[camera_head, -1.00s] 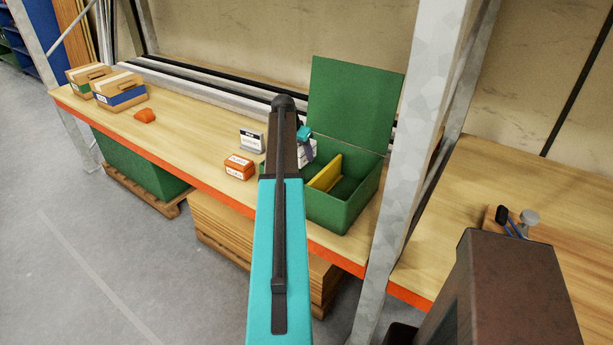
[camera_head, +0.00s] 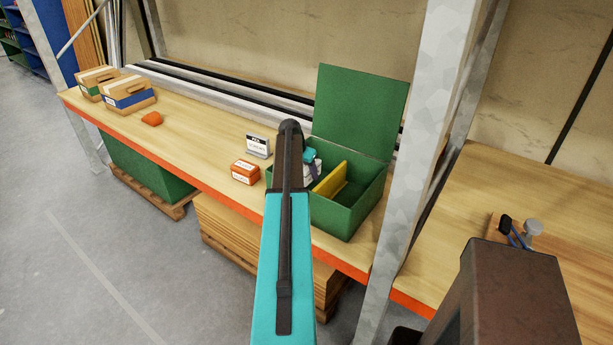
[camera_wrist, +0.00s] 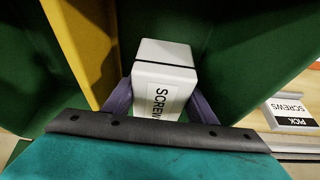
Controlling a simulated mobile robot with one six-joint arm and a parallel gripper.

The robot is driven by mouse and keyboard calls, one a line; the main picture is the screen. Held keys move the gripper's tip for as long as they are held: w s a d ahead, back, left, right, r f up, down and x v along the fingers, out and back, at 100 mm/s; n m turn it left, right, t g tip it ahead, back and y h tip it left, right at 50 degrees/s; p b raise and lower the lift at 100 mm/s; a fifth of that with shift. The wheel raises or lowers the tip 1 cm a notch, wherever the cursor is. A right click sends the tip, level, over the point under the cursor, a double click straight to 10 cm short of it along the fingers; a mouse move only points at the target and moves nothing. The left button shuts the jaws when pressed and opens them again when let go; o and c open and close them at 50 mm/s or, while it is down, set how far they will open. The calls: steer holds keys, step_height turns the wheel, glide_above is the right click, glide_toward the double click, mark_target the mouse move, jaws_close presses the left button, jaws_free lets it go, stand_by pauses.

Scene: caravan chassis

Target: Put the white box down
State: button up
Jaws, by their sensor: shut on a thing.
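The white box (camera_wrist: 165,75), with a black line and a SCREWS label, sits between the two fingers of my gripper (camera_wrist: 160,100) in the wrist view. My gripper is shut on it. In the head view the white box (camera_head: 312,172) shows only in part, behind my arm, at the left compartment of the green box (camera_head: 345,218). The green box has its lid up and a yellow divider (camera_head: 330,181) inside; the divider also shows in the wrist view (camera_wrist: 82,45). Whether the white box touches the floor of the compartment cannot be told.
An orange box (camera_head: 245,172) and a PICK SCREWS sign (camera_head: 258,146) stand left of the green box. A grey post (camera_head: 405,170) rises at the right. The bench's middle is clear.

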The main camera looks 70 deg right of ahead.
steer(key=shift+f+p, duration=0.35)
steer(key=shift+f, duration=0.85)
steer(key=shift+f+b, duration=0.5)
steer(key=shift+f, duration=0.1)
steer(key=o, duration=1.4)
steer(key=shift+r+p, duration=0.6)
steer(key=shift+r, duration=0.1)
steer(key=shift+a+r+b, duration=0.15)
steer(key=shift+r+b, duration=0.1)
steer(key=shift+b, duration=0.05)
steer(key=b+v, duration=0.3)
steer(key=v, duration=0.8)
steer(key=shift+a+r, duration=0.1)
